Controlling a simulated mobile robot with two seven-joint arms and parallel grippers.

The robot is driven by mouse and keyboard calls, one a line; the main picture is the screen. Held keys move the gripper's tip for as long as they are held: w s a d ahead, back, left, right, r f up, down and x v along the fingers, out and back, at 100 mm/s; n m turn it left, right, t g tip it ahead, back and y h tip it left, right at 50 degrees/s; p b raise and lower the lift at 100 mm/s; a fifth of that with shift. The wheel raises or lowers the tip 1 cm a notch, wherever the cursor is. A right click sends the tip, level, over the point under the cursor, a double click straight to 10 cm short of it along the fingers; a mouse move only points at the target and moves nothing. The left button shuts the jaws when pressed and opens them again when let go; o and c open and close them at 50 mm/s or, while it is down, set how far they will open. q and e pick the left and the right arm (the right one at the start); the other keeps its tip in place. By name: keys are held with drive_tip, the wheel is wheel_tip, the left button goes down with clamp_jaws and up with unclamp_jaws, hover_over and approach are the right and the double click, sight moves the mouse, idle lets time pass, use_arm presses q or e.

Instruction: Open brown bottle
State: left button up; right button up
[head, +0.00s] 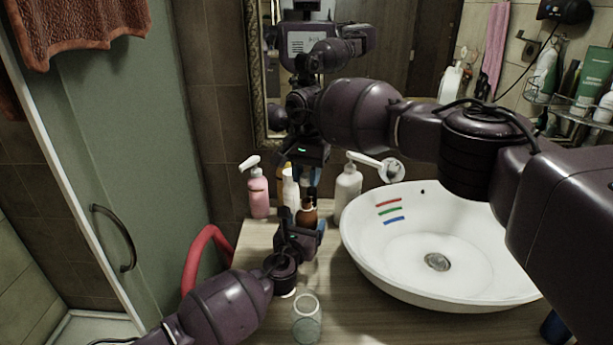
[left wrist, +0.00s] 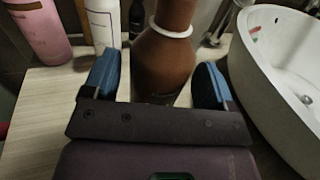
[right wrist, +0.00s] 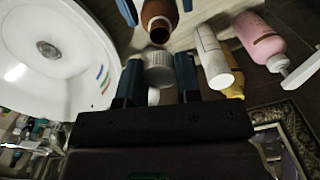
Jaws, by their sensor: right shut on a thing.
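The brown bottle (head: 307,213) stands upright on the counter left of the basin; it also shows in the left wrist view (left wrist: 165,65). Its dark open mouth shows in the right wrist view (right wrist: 159,34). My left gripper (head: 304,226) has its blue fingers on either side of the bottle, with narrow gaps. My right gripper (right wrist: 159,80) is shut on a white ribbed cap (right wrist: 159,71), which is apart from the bottle's mouth. In the head view the right gripper (head: 308,178) is just above the bottle, and the cap is hard to make out.
A pink pump bottle (head: 259,195), a white bottle (head: 290,187) and a yellow bottle (head: 283,178) stand left and behind. A glass jar (head: 306,320) is at the front.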

use_arm(q)
drive_tip(key=shift+o, duration=0.7)
